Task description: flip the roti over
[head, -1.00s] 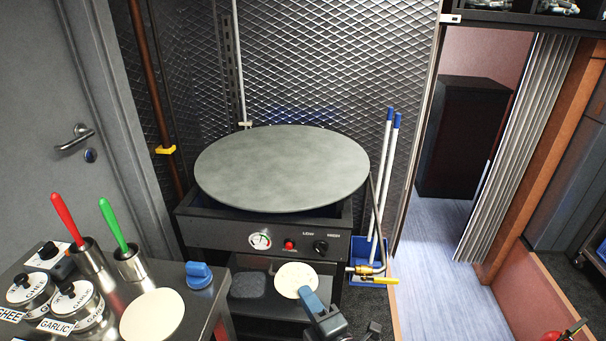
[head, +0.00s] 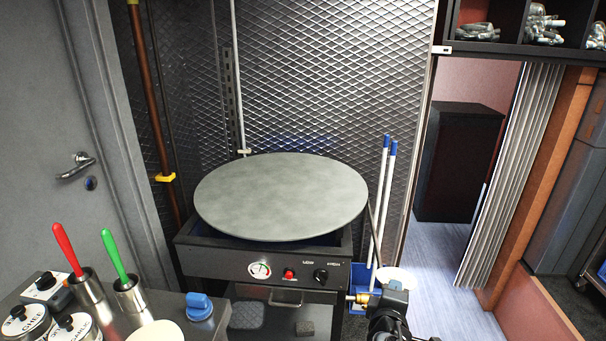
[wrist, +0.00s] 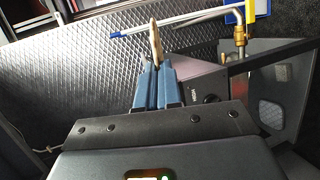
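A pale flat roti (head: 394,276) is in the air at the lower right of the head view, in front of the gas pipe beside the stove. My gripper (head: 397,286), with blue fingers, is shut on its near edge. In the wrist view the roti (wrist: 156,45) shows edge-on as a thin beige strip between the closed blue fingers (wrist: 155,85). The large round grey griddle (head: 282,195) is bare, on top of the black stove, to the left of and beyond my gripper.
A second pale disc (head: 156,333) lies on the steel counter at lower left, with a blue-handled object (head: 199,305), red- and green-handled tools and labelled pots. White rods with blue ends (head: 385,190) stand right of the griddle. A brass-fitted gas pipe (head: 362,298) runs beside the stove.

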